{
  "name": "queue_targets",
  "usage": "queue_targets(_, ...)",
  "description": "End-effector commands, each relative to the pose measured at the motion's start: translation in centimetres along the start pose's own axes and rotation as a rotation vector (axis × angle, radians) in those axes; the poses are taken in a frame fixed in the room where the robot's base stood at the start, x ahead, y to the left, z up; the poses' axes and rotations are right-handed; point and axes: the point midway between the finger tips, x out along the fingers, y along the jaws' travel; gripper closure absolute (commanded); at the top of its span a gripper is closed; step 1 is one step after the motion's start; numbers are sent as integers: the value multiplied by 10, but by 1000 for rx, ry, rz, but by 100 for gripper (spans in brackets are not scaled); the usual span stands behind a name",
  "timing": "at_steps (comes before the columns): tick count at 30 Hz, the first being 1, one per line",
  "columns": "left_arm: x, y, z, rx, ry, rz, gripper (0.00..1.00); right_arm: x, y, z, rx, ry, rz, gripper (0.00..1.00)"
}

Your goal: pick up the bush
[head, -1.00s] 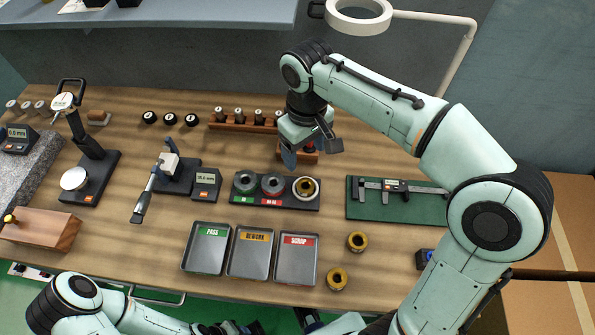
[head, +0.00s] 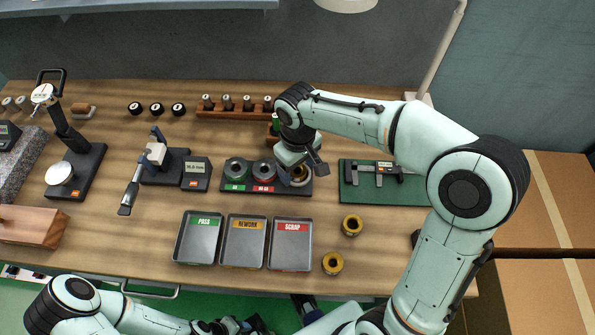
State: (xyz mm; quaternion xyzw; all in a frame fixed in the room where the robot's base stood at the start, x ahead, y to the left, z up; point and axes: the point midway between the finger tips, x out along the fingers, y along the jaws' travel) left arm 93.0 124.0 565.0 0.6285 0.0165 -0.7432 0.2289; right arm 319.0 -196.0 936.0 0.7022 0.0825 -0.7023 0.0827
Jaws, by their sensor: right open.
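A brass bush (head: 302,173) sits in the right-hand place of the black holder (head: 304,190), with a pale ring around it. My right gripper (head: 298,180) is open above that place, and its fingers partly hide the bush. I cannot tell whether they touch it. Two more brass bushes stand on the bench: one (head: 351,225) right of the trays and another (head: 333,263) nearer the front edge. My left gripper (head: 234,326) is low at the bottom edge, partly cut off, and its jaws are unclear.
The holder also carries two dark ring gauges, green-marked (head: 236,169) and red-marked (head: 264,170). PASS (head: 180,247), REWORK (head: 226,253) and SCRAP (head: 274,258) trays lie in front. A caliper (head: 375,167) rests on a green mat (head: 350,196) at right. A peg rack (head: 220,113) stands behind.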

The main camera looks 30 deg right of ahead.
Motion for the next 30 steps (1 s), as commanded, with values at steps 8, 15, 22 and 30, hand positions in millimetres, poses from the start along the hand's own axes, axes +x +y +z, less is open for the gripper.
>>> queue_targets(8, 0, 0, 0, 0, 0, 0, 57, 0, 0, 0, 0, 0, 0, 63)
queue_targets(15, 0, 0, 0, 0, 0, 0, 57, -1, 0, 0, 0, 2, 0, 100)
queue_targets(22, -1, 0, 0, 0, 0, 0, 57, -6, 0, -1, 0, 3, 0, 100)
queue_targets(30, -8, 3, -1, 1, 3, 1, 57, -46, 0, -2, -1, 8, 0, 100)
